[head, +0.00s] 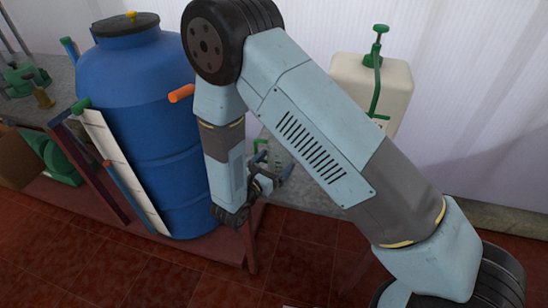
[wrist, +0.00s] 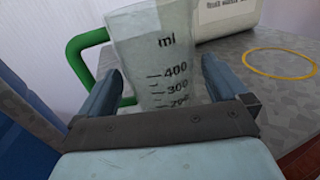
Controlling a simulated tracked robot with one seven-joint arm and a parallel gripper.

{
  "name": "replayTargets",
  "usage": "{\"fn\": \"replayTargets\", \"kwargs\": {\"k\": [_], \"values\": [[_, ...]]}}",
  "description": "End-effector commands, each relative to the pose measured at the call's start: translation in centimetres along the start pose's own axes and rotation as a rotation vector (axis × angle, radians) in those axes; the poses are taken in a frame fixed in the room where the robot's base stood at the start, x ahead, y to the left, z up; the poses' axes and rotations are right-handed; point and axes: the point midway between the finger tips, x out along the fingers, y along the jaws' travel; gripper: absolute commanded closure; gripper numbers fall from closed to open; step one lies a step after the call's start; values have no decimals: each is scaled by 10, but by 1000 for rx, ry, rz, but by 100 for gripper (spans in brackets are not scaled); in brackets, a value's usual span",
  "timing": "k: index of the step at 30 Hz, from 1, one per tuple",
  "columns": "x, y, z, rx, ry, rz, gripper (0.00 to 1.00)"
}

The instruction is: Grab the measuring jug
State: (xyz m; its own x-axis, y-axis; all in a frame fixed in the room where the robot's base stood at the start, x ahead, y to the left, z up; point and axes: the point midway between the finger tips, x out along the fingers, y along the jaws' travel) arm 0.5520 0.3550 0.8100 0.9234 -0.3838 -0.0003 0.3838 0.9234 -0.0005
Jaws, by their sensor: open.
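The measuring jug is a clear, see-through vessel (wrist: 158,60) with dark "ml" markings and a green handle on its left side in the wrist view. It stands upright on the grey tabletop. My gripper (wrist: 165,85) is open, with one finger on each side of the jug's lower body; whether either finger touches it I cannot tell. In the head view my gripper (head: 270,172) is at the table, and the jug (head: 277,150) is mostly hidden behind my arm and fingers.
A large blue barrel (head: 145,100) stands left of my arm. A white sprayer tank (head: 392,85) with a green pump stands behind, to the right. A yellow ring (wrist: 280,64) marks the grey tabletop (wrist: 285,105) right of the jug. A white corrugated wall is behind.

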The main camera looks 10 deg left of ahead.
Motion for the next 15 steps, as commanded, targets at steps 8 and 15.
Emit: {"fn": "replayTargets", "kwargs": {"k": [8,15], "values": [[33,1,2,2,0,-2,0],[34,1,2,1,0,-1,2]]}}
